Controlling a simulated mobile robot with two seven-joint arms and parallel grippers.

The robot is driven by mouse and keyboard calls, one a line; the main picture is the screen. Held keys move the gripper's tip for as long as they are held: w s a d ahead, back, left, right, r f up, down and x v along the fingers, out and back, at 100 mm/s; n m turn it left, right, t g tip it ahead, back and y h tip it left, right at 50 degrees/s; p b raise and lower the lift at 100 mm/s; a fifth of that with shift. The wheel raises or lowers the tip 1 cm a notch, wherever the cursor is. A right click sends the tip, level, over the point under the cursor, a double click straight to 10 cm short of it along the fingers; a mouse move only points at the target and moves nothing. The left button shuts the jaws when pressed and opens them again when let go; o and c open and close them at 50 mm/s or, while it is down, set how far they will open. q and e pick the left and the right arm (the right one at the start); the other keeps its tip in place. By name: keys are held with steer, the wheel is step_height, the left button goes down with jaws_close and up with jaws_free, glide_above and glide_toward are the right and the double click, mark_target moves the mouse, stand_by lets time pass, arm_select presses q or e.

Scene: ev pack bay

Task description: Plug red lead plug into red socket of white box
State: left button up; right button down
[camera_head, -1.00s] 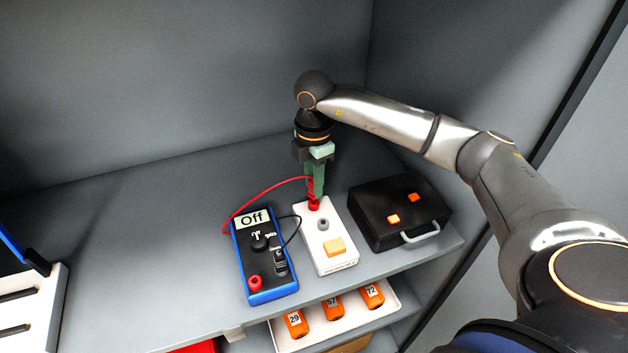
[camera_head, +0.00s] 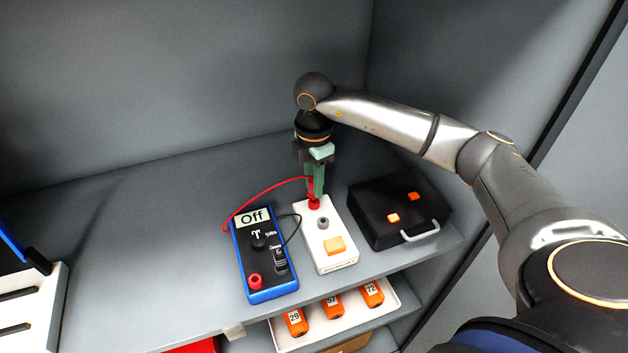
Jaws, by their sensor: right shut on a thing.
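The white box (camera_head: 337,259) lies on the shelf, with an orange button, a grey socket (camera_head: 323,223) and a red socket (camera_head: 314,204) at its far end. My right gripper (camera_head: 315,192) points down over that far end, shut on the red lead plug (camera_head: 311,185). The plug is upright, directly above or in the red socket; the fingers partly hide it, so I cannot tell how deep it sits. A red lead (camera_head: 262,190) curves from it to the left, toward the blue multimeter (camera_head: 268,294). My left gripper is not in view.
The multimeter reads "Off", with a black plug (camera_head: 280,260) and a red jack (camera_head: 255,282). A black case (camera_head: 375,205) stands close on the right of the white box. A tray (camera_head: 285,342) with orange numbered items is below. The shelf's left part (camera_head: 150,240) is clear.

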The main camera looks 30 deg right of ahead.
steer(key=shift+f+b, duration=0.4)
steer(key=shift+f, duration=0.45)
stand_by(1.0)
steer(key=shift+c, duration=0.8)
jaws_free()
steer(key=shift+r, duration=0.1)
steer(key=shift+r+p, duration=2.15)
steer(key=shift+r, duration=0.45)
steer(key=shift+r+p, duration=0.5)
steer(key=shift+r, duration=0.85)
steer(key=shift+s+a+f, duration=0.1)
